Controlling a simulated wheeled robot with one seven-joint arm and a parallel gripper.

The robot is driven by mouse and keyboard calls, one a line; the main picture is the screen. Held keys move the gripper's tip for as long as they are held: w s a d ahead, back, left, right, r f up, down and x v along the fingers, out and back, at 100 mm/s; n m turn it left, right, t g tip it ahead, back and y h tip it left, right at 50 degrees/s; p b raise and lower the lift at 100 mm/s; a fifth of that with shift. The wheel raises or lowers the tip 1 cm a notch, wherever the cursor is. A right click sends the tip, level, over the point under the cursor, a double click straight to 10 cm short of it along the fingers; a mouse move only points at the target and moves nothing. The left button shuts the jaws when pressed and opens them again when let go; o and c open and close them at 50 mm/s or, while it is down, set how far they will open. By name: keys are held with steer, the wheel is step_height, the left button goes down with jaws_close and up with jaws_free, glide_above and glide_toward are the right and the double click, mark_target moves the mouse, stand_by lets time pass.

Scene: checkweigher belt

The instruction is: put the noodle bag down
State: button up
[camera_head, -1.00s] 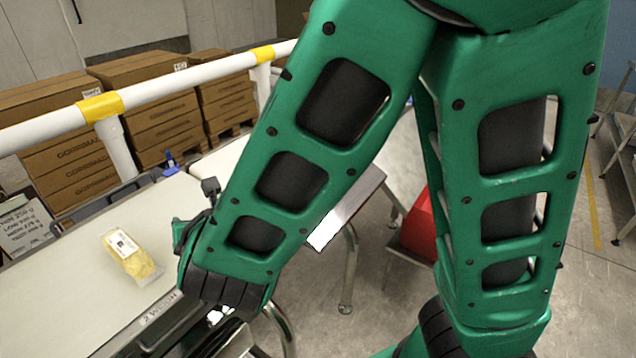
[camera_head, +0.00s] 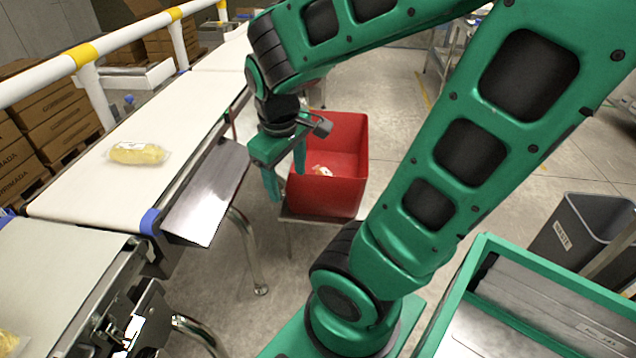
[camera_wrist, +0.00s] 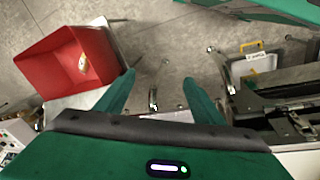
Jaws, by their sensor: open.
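A clear bag with yellow contents and a white label, which looks like a noodle bag (camera_head: 138,152), lies flat on the pale belt (camera_head: 185,110). Part of another yellow bag (camera_head: 8,343) shows on the nearer belt at the lower left edge. My gripper (camera_head: 286,182) is open and points down beside the red bin, away from both bags. In the wrist view, my gripper's two fingers (camera_wrist: 160,95) are apart with nothing between them. A small white and orange packet (camera_wrist: 83,63) lies inside the red bin (camera_wrist: 45,62); I cannot tell its kind.
The red bin (camera_head: 345,198) stands on a low stand right of the belt. A bare metal plate (camera_head: 207,192) juts from the belt's side. A white rail (camera_head: 125,35) runs behind the belt. A grey waste bin (camera_head: 577,232) and a green-rimmed container (camera_head: 545,262) are at the right.

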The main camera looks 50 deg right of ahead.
steer(key=s+d+r+m+g+y, duration=0.1)
steer(key=s+r+m+y, duration=0.1)
steer(key=s+m, duration=0.5)
steer(key=shift+s, duration=1)
steer(key=shift+r, duration=0.1)
steer(key=shift+w+f+g, duration=0.25)
steer(key=shift+w+g, duration=0.05)
steer(key=shift+w, duration=0.35)
